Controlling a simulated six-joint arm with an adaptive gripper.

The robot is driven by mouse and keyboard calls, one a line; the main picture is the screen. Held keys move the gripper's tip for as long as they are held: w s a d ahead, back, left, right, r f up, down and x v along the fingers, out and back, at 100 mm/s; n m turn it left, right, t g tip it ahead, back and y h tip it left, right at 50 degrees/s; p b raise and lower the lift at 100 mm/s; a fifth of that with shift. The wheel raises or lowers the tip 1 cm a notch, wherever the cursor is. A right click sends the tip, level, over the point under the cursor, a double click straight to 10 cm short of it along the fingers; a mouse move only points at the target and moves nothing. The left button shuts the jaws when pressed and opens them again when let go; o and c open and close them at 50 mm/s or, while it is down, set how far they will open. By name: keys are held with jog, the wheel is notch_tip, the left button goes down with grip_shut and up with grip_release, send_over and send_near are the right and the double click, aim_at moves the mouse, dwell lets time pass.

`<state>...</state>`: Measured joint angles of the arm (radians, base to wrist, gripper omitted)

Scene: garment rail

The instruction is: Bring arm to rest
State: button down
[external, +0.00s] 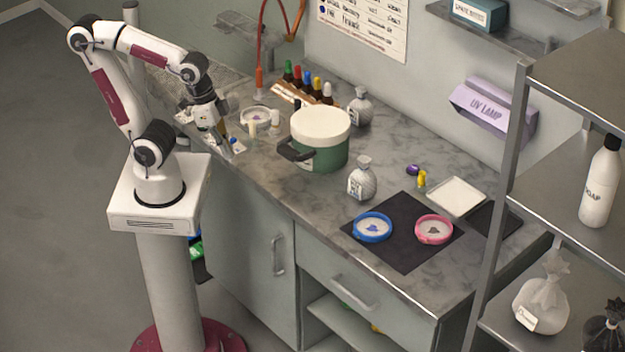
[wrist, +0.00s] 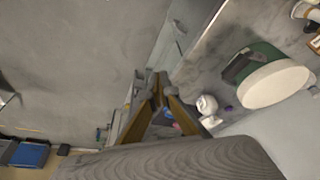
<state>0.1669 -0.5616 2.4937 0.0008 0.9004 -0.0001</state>
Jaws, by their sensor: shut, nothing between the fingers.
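My arm is folded up over its white pedestal at the left of the external view. My gripper (external: 224,147) points downward at the left end of the grey marbled counter (external: 390,170). In the wrist view my gripper (wrist: 157,78) shows its two fingers meeting at the tips, with nothing held between them. I cannot tell exactly how high the fingertips are above the counter.
A green pot with a white lid (external: 320,132) stands right of my gripper, near a clear dish (external: 257,117) and a rack of bottles (external: 305,85). Wrapped jars (external: 362,180) and a black mat (external: 405,250) with blue and pink dishes lie farther right. Metal shelving (external: 570,165) stands at right.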

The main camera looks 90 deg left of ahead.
jog(key=shift+s+a+r+n+t+y, duration=0.15)
jog(key=shift+a+r+n+t, duration=0.35)
jog(key=shift+a+r, duration=0.5)
jog(key=shift+s+a+r+n+t+y, duration=0.15)
jog(key=shift+a+r+n+t, duration=0.35)
jog(key=shift+a+r, duration=0.5)
